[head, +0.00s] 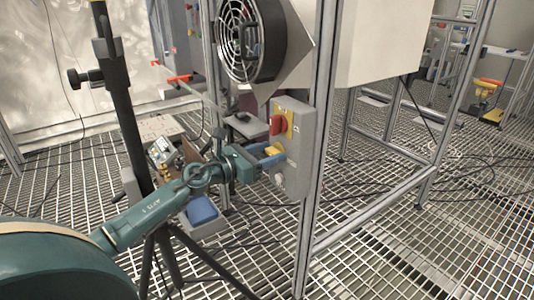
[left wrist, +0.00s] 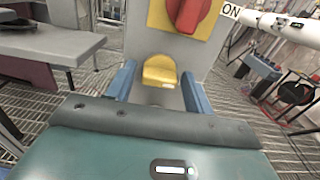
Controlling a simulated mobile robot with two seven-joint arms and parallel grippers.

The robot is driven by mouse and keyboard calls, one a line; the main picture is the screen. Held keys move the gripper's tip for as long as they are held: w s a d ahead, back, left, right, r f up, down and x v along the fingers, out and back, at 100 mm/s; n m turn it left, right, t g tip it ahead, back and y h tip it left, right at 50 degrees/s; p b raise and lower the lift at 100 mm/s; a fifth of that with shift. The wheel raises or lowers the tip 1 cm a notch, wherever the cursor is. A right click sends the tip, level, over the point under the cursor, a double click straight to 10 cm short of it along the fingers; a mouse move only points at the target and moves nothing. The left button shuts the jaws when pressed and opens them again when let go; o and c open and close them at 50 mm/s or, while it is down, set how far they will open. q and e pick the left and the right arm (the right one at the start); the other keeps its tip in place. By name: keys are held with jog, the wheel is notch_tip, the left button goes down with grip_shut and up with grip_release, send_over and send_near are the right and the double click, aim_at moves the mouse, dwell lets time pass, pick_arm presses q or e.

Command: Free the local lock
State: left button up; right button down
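A grey switch box (head: 294,178) is fixed to a metal frame post. It carries a red rotary switch (head: 277,125) on a yellow plate, also in the left wrist view (left wrist: 187,12). Below the switch is a small yellow piece (left wrist: 159,71), which looks like the local lock; it also shows in the head view (head: 272,150). My left gripper (left wrist: 160,86) is open, with a blue finger on each side of the yellow piece and visible gaps between. In the head view my left gripper (head: 270,155) reaches the box front from the left. My right gripper is not in view.
A fan (head: 249,40) with a round grille sits above the box. A black tripod (head: 120,90) stands close to my left arm. A blue-topped item (head: 201,211) lies below the arm. Cables lie on the grating floor (head: 400,265), which is mostly free at right.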

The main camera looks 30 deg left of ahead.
pick_arm(q)
jog(key=c, duration=0.8)
